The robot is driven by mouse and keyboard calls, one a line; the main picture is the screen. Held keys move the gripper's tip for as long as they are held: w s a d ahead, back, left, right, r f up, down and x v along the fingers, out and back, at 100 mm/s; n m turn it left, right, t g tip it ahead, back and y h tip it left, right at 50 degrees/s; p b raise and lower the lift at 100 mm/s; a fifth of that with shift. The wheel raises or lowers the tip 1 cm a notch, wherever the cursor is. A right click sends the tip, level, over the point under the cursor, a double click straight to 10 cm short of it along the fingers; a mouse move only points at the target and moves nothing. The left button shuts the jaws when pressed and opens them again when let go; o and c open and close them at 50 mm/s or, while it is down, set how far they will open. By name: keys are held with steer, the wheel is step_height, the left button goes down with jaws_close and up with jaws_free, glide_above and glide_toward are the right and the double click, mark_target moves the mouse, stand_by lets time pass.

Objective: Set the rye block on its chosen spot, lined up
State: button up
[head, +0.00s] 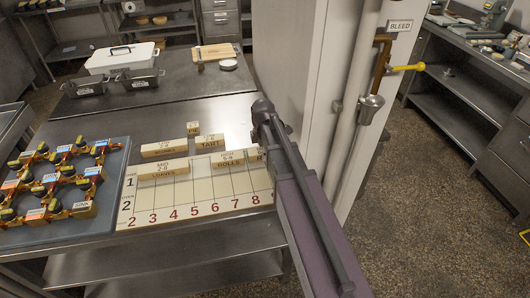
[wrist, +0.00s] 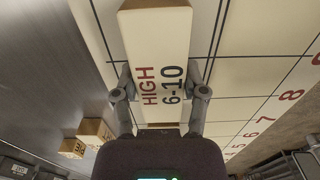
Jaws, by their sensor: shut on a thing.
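In the wrist view my gripper (wrist: 160,92) is shut on a long pale block (wrist: 155,60). The block has a finger on each side and reads "HIGH 6-10"; any name on it is hidden, so I cannot read "rye". It is over the cream oven chart (wrist: 240,55), roughly along its lines; I cannot tell if it touches. In the head view the chart (head: 185,203) has rows 1 and 2 and columns numbered from 2 to 8. My arm hides the gripper there; a lettered block end (head: 262,152) shows at the arm's left edge.
A loaves block (head: 163,169) and a rolls block (head: 228,160) lie on the chart's upper row. Another long block (head: 165,148), a tart block (head: 210,142) and a pie block (head: 193,128) sit behind. A blue-grey tray (head: 60,205) of brass valves is left; a white cabinet (head: 297,70) stands close right.

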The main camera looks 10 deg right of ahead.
steer(key=shift+f, duration=0.15)
steer(key=o, duration=1.2)
step_height(320, 180, up, 12)
steer(key=p, duration=1.2)
steer(key=shift+r, duration=0.2)
